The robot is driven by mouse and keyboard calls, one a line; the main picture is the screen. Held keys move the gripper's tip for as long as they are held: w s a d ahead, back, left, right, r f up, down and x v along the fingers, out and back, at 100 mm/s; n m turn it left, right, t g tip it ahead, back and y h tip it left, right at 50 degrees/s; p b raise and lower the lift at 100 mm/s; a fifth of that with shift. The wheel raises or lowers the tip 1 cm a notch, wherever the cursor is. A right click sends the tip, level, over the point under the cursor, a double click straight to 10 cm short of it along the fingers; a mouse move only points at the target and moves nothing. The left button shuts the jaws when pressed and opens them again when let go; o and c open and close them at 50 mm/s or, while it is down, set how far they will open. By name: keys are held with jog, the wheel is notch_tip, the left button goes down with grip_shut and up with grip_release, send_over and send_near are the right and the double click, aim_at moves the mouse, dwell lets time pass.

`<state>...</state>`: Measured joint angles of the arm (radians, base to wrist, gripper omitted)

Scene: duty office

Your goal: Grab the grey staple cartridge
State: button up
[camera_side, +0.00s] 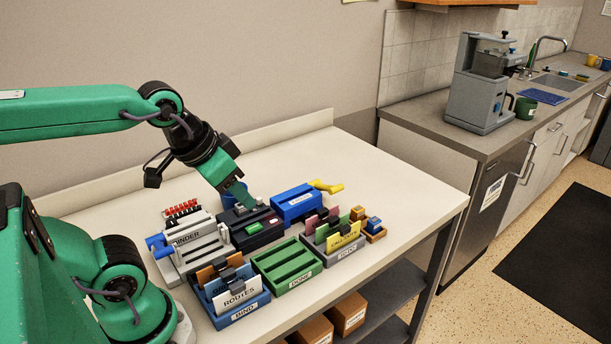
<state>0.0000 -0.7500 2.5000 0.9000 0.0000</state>
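I cannot make out a grey staple cartridge for certain; it is too small to tell or hidden. My gripper (247,201) points down over the back of a dark machine (250,229) with a green button on its front. The fingertips are close to the machine's top, and I cannot tell if they touch it. Whether the fingers are apart or hold something does not show. A small wooden tray (376,236) with blue and orange pieces stands at the right of the group.
A grey binder machine (194,240) stands left, a blue machine (296,203) with a yellow handle right. In front are a blue tray (243,311), a green tray (287,263) and a grey tray (345,252) with cards. The table's right side (410,195) is clear.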

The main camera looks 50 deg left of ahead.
jog(key=shift+c, duration=0.8)
jog(key=g, duration=0.5)
send_over(241, 205)
jog(key=f, duration=1.1)
jog(key=shift+d, duration=0.25)
jog(key=shift+a+f+g, duration=0.3)
jog(key=shift+a, duration=0.05)
jog(key=shift+f, duration=1.3)
